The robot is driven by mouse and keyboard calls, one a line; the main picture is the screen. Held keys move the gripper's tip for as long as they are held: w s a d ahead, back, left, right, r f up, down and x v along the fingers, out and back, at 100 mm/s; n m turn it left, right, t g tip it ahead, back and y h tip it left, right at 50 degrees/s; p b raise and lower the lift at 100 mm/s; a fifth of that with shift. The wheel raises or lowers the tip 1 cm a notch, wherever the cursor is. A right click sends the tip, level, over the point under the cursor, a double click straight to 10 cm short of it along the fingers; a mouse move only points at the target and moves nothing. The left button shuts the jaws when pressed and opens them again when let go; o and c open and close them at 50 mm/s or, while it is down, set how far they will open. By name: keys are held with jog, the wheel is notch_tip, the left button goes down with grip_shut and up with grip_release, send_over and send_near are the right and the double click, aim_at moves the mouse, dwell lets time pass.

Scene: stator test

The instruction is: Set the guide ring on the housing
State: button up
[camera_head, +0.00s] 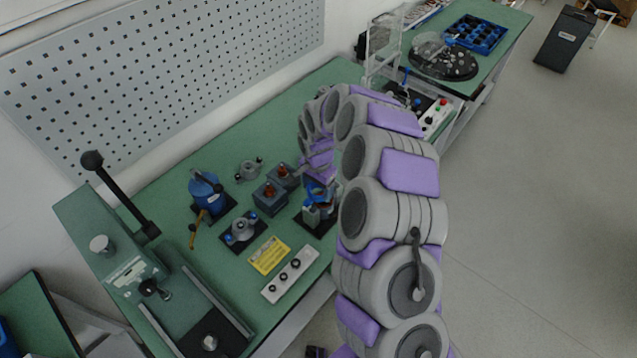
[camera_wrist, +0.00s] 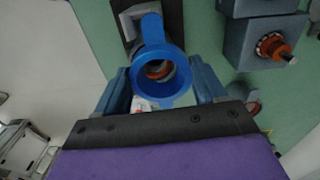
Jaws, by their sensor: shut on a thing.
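The guide ring appears as a blue round ring (camera_wrist: 133,83) with a blue stem in the wrist view. My gripper (camera_wrist: 160,84) is shut on it, with one finger at each side. In the head view my gripper (camera_head: 319,176) points down over a grey fixture with blue parts (camera_head: 317,212) on a black base. Through the ring I see a reddish-orange round part (camera_wrist: 158,71), partly hidden by the rim. A grey piece on a dark plate (camera_wrist: 173,12) shows beyond the ring. I cannot tell which part is the housing or whether the ring touches it.
Two grey blocks with orange tops (camera_head: 270,197) stand just left of the gripper. A blue pot-like device (camera_head: 206,191), a small flanged fixture (camera_head: 242,230), a yellow card (camera_head: 269,256) and a white button strip (camera_head: 290,274) lie on the green bench. A lever press (camera_head: 122,195) stands at the left.

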jog(key=shift+d, duration=1.45)
jog(key=shift+s+a+f, duration=0.1)
jog(key=shift+a+f, duration=0.05)
jog(key=shift+f, duration=0.45)
jog(key=shift+a+f, duration=0.1)
jog(key=shift+f, duration=0.7)
jog(key=shift+a+f, duration=0.15)
jog(key=shift+f, duration=0.05)
jog(key=shift+c, duration=0.9)
jog(key=shift+a+f, duration=0.15)
jog(key=o, duration=1.3)
jog(key=shift+d+r, duration=0.2)
jog(key=shift+d, duration=0.1)
